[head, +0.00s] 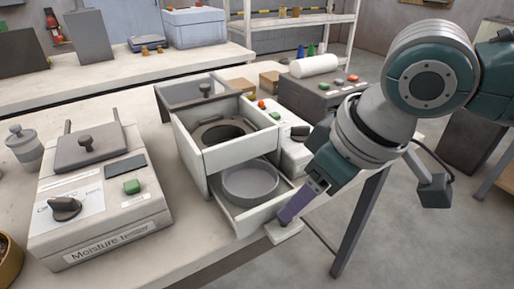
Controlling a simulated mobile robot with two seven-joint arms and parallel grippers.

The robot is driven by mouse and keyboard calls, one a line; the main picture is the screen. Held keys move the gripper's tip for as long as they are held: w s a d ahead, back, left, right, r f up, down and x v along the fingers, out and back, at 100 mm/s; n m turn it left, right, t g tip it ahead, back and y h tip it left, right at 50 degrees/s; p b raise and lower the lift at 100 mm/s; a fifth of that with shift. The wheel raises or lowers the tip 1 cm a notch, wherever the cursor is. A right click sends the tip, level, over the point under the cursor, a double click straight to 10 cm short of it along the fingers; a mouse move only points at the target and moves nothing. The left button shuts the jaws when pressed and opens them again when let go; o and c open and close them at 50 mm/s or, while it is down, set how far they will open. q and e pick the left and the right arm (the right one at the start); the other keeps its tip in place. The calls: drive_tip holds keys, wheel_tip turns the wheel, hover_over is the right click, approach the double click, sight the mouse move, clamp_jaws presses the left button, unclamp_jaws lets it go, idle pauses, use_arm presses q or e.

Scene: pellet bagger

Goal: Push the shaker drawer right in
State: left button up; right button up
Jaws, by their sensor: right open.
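The shaker (193,155) is a pale box on the bench, with a round dark opening in its top. Its drawer (236,223) is pulled out at the bottom front and holds a round grey pan (250,183). My right gripper (286,218) points down at the drawer's front right corner, its purple finger beside a small pale block (284,232). I cannot tell whether the finger touches the drawer. The jaws are open, though only one finger shows clearly. My left gripper is not in view.
The moisture tester (100,195) stands left of the shaker. A control box with coloured buttons (318,96) and a white roll (313,66) are behind, to the right. The bench edge is close in front of the drawer, with open floor beyond.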

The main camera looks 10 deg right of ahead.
drive_tip(key=shift+b+x, duration=0.45)
drive_tip(key=shift+x, duration=1.85)
drive_tip(key=shift+w, duration=0.1)
drive_tip(key=shift+c, duration=0.3)
drive_tip(key=shift+r, duration=0.1)
clamp_jaws()
